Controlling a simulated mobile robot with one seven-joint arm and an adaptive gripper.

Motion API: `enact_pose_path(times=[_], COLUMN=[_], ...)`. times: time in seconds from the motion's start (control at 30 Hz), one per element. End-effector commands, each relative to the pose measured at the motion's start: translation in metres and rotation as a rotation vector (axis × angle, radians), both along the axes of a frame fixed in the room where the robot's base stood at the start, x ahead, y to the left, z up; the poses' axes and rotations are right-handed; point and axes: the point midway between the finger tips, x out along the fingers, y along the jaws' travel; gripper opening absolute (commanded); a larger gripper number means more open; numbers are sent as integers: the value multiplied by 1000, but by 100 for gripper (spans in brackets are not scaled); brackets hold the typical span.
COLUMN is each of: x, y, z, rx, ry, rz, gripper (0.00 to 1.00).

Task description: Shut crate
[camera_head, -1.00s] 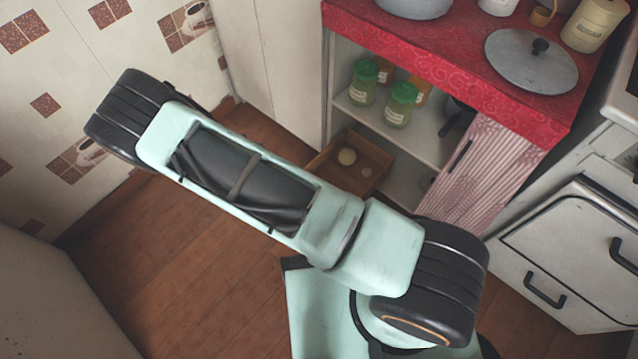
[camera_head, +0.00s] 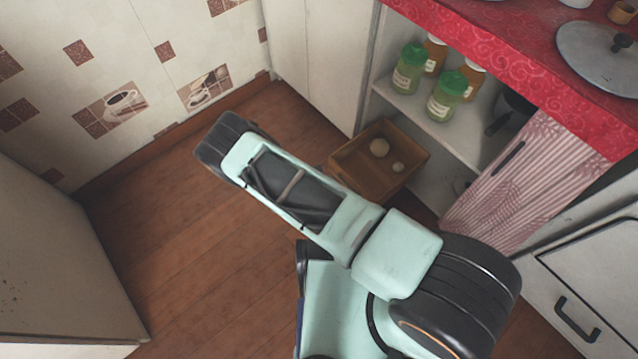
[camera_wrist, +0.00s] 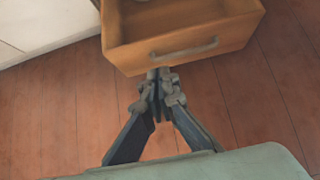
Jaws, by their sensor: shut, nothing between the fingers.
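The crate is a brown wooden drawer (camera_head: 352,178) at the bottom of the open shelf unit, pulled out over the floor. In the head view my gripper is hidden, and my arm covers the crate's near corner.
Green-lidded jars (camera_head: 445,95) stand on the shelf above the crate. A pink striped sliding panel (camera_head: 520,180) covers the unit's right part. The red-covered counter (camera_head: 500,40) holds a metal lid (camera_head: 605,58). The wooden floor (camera_head: 200,230) at left is clear.

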Motion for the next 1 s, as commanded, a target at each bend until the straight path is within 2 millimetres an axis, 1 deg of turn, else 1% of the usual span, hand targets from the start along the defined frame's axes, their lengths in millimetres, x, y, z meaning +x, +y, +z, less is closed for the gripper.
enact_pose_path(times=[0.03, 0.1, 0.2, 0.33, 0.8, 1.0], x=[5, 15, 23, 30, 32, 28], y=[-6, -14, -23, -29, -32, -40], z=[-11, -7, -6, -5, -4, -2], rx=[0, 0, 0, 0, 0, -2], ry=[0, -2, -1, 0, 0, 1], rz=[-1, -1, -1, 0, 0, 2], gripper=[0, 0, 0, 0, 0, 0])
